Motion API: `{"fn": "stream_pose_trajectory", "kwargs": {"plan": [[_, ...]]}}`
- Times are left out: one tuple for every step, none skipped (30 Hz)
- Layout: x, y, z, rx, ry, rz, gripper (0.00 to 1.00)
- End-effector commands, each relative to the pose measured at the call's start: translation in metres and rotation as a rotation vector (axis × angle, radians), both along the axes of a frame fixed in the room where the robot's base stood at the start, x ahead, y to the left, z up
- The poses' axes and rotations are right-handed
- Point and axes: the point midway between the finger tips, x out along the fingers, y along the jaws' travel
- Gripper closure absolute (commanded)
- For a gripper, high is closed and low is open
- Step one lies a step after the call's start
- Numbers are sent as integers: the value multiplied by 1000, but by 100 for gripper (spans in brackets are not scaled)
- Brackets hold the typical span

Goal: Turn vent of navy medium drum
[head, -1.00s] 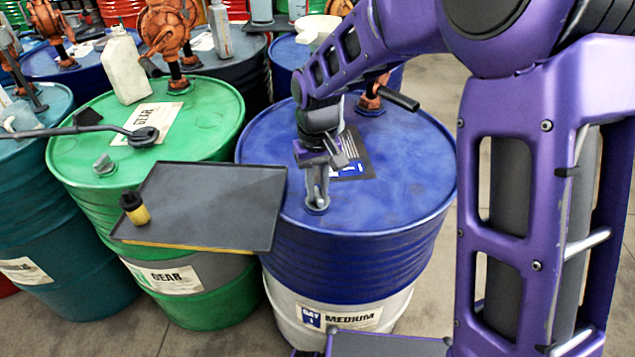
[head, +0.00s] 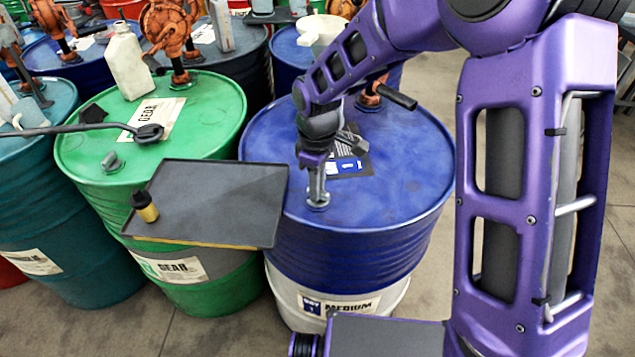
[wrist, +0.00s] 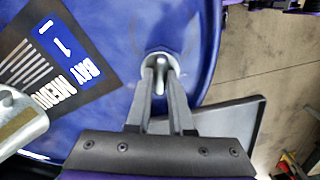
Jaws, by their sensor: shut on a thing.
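The navy medium drum (head: 400,215) stands at centre right in the head view, with a blue lid and a white lower band labelled MEDIUM. Its vent (wrist: 160,60) is a small grey fitting with an upright tab, near the lid's edge. My gripper (head: 318,200) points down at the vent, and its two fingers (wrist: 161,100) are shut on the tab in the wrist view. The fingers partly hide the vent.
A dark tray (head: 215,200) carrying a small black-and-yellow bottle (head: 145,206) sits left of my gripper, close to the drum's rim. The green GEAR drum (head: 215,100) stands to the left. An orange pump with a dark handle (head: 395,93) rises behind my wrist. Open floor lies right.

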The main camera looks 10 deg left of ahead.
Motion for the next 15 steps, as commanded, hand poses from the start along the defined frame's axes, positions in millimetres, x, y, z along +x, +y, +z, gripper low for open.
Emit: {"fn": "stream_pose_trajectory", "kwargs": {"plan": [[1, 1, 2, 2, -3, 15, 100], [1, 1, 2, 2, -3, 24, 100], [1, 1, 2, 2, -3, 34, 100], [1, 1, 2, 2, -3, 40, 100], [1, 1, 1, 2, -3, 45, 100], [1, 1, 1, 2, -3, 51, 100], [1, 1, 1, 2, -3, 54, 100], [1, 1, 1, 2, -3, 57, 100], [1, 1, 1, 2, -3, 60, 100], [1, 1, 1, 2, -3, 62, 100], [1, 1, 1, 2, -3, 63, 100], [1, 1, 1, 2, -3, 64, 100], [1, 1, 1, 2, -3, 64, 100], [1, 1, 1, 2, -3, 64, 100], [1, 1, 1, 2, -3, 64, 100]]}}
